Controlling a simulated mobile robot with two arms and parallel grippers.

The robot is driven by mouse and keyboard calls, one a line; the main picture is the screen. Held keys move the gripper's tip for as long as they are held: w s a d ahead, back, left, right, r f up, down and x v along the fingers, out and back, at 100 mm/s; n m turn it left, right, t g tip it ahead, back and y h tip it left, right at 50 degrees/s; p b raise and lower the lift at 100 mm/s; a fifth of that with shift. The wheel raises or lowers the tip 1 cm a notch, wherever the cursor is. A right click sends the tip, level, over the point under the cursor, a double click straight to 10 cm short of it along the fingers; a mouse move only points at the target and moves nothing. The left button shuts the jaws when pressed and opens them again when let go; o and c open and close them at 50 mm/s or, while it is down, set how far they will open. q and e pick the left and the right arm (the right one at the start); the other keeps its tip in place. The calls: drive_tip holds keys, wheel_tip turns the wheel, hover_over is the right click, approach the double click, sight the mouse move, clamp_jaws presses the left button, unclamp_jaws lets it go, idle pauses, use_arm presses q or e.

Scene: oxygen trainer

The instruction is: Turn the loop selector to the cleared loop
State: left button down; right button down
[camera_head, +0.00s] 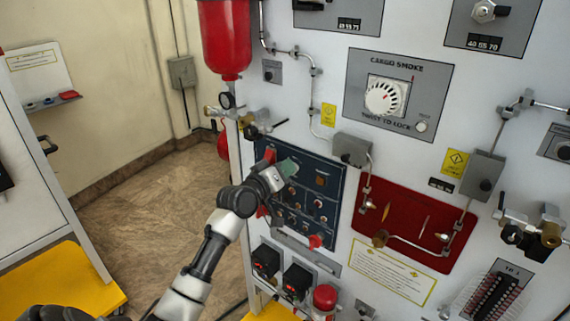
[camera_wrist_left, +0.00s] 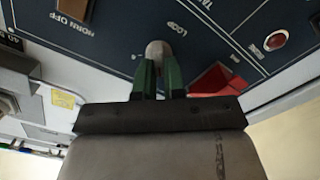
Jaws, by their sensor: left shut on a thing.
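The loop selector (camera_wrist_left: 158,48) is a small pale knob on the dark blue panel (camera_head: 334,188), beside lettering that looks like "LOOP" in the left wrist view. My left gripper (camera_head: 287,168) reaches the panel's upper left part. Its green fingers (camera_wrist_left: 159,72) are shut on the selector, one on each side. The fingers cover part of the knob, so I cannot read which way it points. In the head view the gripper and wrist hide the knob. My right gripper is not in view.
A red guard (camera_wrist_left: 216,80) and a red lamp (camera_wrist_left: 275,40) lie to the right of the fingers in the wrist view. In the head view, a red cylinder (camera_head: 225,40) hangs above, and the cargo smoke dial (camera_head: 386,97) and red plate (camera_head: 410,215) are to the right.

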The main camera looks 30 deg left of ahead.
use_arm(q)
drive_tip(key=shift+n, duration=0.5)
drive_tip(key=c, duration=1.2)
unclamp_jaws()
drive_tip(key=shift+f, duration=0.1)
drive_tip(key=s+a+b, duration=0.1)
drive_tip(key=s+b, duration=0.1)
drive_tip(key=s, duration=0.8)
drive_tip(key=shift+s, duration=0.4)
